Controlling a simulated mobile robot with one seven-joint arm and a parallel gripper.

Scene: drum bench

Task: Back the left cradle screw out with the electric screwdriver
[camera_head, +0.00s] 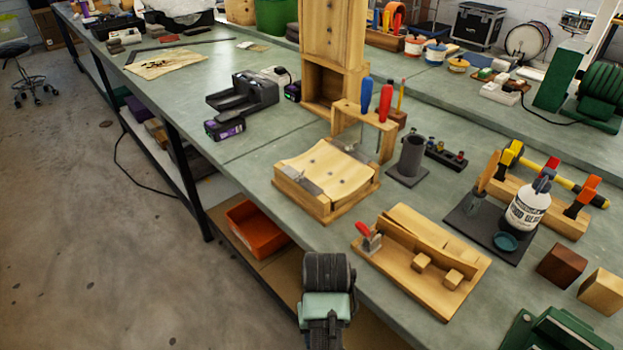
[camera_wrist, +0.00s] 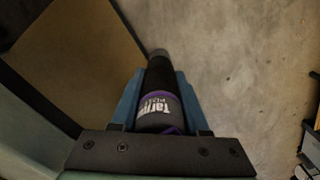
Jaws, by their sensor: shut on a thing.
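The wooden cradle (camera_head: 291,200) sits on the green bench top near its front edge, with a curved pale top face and dark grey strips at its sides. Small dark spots show on its top, but I cannot tell which is the left screw. My gripper (camera_wrist: 160,78) is shut on the electric screwdriver (camera_wrist: 158,104), a black body with a purple band and white lettering, held between two blue fingers. In the wrist view the screwdriver is over the floor, its far end narrow and dark. In the head view my arm is at the bottom, in front of the bench and apart from the cradle.
A wooden fixture with a red-handled clamp (camera_head: 370,240) stands right of the cradle. Behind it are a screwdriver rack (camera_head: 345,112) and a dark cup (camera_head: 412,155). A black charger (camera_head: 243,92) is at left. A glue bottle (camera_head: 528,205) stands right. An orange bin (camera_head: 257,228) is below.

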